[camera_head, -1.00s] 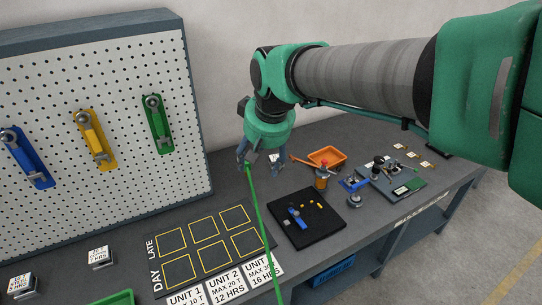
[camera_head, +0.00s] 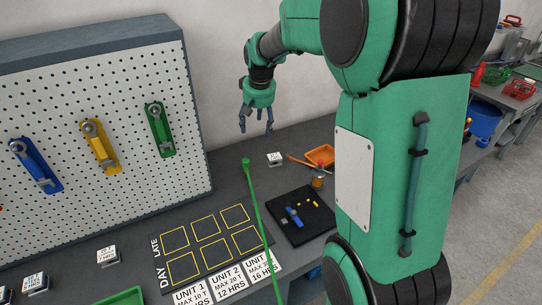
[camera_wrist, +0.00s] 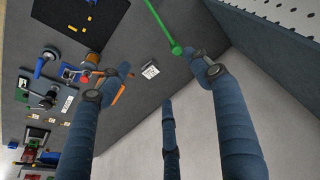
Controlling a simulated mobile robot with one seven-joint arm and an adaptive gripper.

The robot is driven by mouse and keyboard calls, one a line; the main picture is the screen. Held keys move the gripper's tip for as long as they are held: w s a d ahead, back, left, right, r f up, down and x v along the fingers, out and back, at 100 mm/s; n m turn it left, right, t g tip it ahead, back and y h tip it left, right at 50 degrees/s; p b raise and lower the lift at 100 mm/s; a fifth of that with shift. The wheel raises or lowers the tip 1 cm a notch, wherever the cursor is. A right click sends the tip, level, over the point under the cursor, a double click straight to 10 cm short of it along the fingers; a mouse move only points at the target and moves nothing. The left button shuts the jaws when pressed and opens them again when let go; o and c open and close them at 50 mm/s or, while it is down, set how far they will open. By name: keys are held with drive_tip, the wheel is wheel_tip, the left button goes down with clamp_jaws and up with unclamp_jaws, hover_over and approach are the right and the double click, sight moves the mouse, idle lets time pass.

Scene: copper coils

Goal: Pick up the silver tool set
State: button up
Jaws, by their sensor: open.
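I cannot make out a tool set that is plainly silver. On the white pegboard (camera_head: 110,150) hang a blue tool set (camera_head: 40,172), a yellow tool set (camera_head: 97,143) and a green tool set (camera_head: 160,130), each with grey metal parts. My gripper (camera_head: 256,122) is open and empty, above the back of the bench, to the right of the pegboard and apart from it. In the wrist view its fingers (camera_wrist: 160,72) are spread, with nothing between them in contact.
The dark bench (camera_head: 225,175) holds a marked black mat (camera_head: 205,242), a black tray (camera_head: 318,215), an orange bin (camera_head: 320,155) and a small white card block (camera_head: 274,158). A thin green rod (camera_head: 257,205) stands in front. My arm hides the bench's right side.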

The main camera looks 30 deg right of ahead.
drive_tip(key=w+d+f+g+p, duration=0.1)
drive_tip(key=w+d+f+p, duration=0.4)
drive_tip(key=w+d+f, duration=0.6)
drive_tip(key=p, duration=0.3)
hover_over(275, 156)
drive_tip(key=s, duration=0.2)
wheel_tip(275, 156, down, 12)
drive_tip(key=shift+w+a+f+m+g, duration=0.15)
drive_tip(key=shift+a+m+g, duration=0.1)
drive_tip(key=shift+m+g, duration=0.15)
drive_tip(key=shift+w+d+f, duration=0.1)
drive_tip(key=shift+w+f, duration=0.05)
drive_tip(key=shift+f, duration=1.3)
drive_tip(key=shift+w+a+f, duration=0.1)
drive_tip(key=shift+w+f, duration=0.1)
drive_tip(key=shift+f, duration=1.2)
drive_tip(key=shift+w+d+f, duration=0.1)
drive_tip(key=shift+w+f, duration=0.05)
drive_tip(key=shift+f, duration=1.3)
drive_tip(key=shift+f, duration=0.1)
drive_tip(key=shift+w+f+p, duration=0.15)
drive_tip(key=shift+w+f, duration=0.05)
drive_tip(key=shift+f, duration=1.05)
drive_tip(key=shift+w+f+p, duration=0.15)
drive_tip(key=shift+f, duration=1.05)
